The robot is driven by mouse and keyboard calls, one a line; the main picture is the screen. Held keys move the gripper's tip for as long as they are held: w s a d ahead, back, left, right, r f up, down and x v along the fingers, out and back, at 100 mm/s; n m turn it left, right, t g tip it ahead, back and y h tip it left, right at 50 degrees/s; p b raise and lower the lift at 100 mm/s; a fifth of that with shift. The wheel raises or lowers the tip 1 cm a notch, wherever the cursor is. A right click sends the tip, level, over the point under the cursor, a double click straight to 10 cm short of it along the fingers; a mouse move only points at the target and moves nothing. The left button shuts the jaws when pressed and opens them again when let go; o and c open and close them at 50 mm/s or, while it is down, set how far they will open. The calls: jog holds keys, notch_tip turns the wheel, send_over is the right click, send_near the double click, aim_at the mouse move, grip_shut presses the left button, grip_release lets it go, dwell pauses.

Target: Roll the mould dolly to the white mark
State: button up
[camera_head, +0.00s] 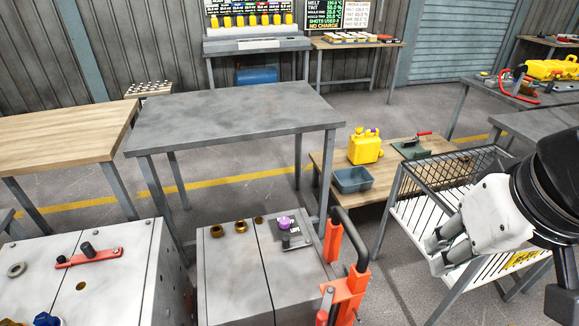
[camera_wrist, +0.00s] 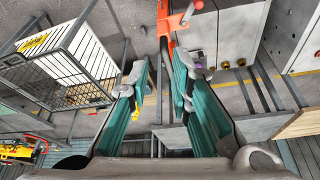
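The mould dolly carries a grey split mould block (camera_head: 232,275) with brass fittings and a small purple-capped part on top. Its orange upright with a dark grip, the dolly handle (camera_head: 345,280), stands at the block's right side. In the wrist view the handle (camera_wrist: 172,18) shows at the top middle and the block (camera_wrist: 225,25) right of it. My gripper (camera_head: 440,250) is right of the handle, apart from it, in front of the wire cart. In the wrist view my gripper (camera_wrist: 160,75) has its teal-padded fingers spread with nothing between them. I cannot make out the white mark.
A white wire cart (camera_head: 408,215) stands close by my gripper. A grey table (camera_head: 235,110) stands behind the dolly. Another metal block (camera_head: 125,290) is at the left.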

jog(key=shift+o, duration=1.4)
jog(key=w+g, duration=0.1)
jog(key=w, duration=0.6)
jog(key=shift+w+a+n, duration=0.25)
jog(key=shift+w+n, duration=0.1)
jog(key=shift+n, duration=0.05)
jog(key=n+g+y+b, duration=0.2)
jog(key=g, duration=0.2)
send_over(353, 226)
jog(key=d, duration=0.3)
notch_tip(353, 226, down, 14)
jog(key=a+f, duration=0.1)
jog(key=f, duration=0.3)
jog(key=a+f, duration=0.1)
jog(key=f, duration=0.4)
jog(key=a+f, duration=0.1)
jog(key=f, duration=0.3)
jog(key=shift+f+p, duration=0.25)
jog(key=shift+p, duration=0.1)
jog(key=shift+c, duration=0.3)
grip_shut()
